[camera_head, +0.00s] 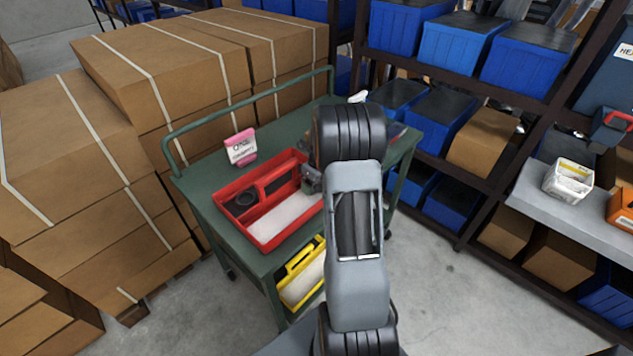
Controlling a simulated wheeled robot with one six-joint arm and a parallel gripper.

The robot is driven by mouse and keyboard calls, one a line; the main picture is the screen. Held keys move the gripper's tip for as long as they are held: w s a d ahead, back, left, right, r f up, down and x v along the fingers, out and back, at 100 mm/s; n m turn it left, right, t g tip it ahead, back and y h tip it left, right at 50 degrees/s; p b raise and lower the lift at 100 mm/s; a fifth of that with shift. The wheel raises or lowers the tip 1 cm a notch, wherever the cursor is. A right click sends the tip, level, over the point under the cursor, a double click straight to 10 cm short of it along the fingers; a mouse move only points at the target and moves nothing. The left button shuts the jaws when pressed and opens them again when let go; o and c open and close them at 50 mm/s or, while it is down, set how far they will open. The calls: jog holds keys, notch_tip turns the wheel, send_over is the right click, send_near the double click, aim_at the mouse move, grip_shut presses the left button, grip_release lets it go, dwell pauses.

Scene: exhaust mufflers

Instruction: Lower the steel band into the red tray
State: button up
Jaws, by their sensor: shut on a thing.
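The red tray (268,240) lies on top of the green cart, with a divider and handle along its middle. My gripper (311,181) is at the tray's right side, partly hidden behind my arm. It is shut on the steel band, which is small and mostly hidden here. I cannot tell how high the band is above the tray.
A pink and white box (241,147) stands on the green cart (205,196) behind the tray. A yellow tray (300,272) is on the lower shelf. Stacked cartons (75,170) flank the cart at left; a rack with blue bins (460,42) stands behind right.

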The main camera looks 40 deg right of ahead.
jog(key=shift+f+b, duration=0.5)
jog(key=shift+f, duration=0.25)
dwell(0.4)
jog(key=o, duration=0.8)
jog(key=shift+r, duration=0.1)
notch_tip(320, 180, up, 14)
jog(key=s, duration=0.1)
jog(key=shift+s+d+f, duration=0.15)
jog(key=shift+s+f, duration=0.1)
jog(key=shift+s, duration=0.1)
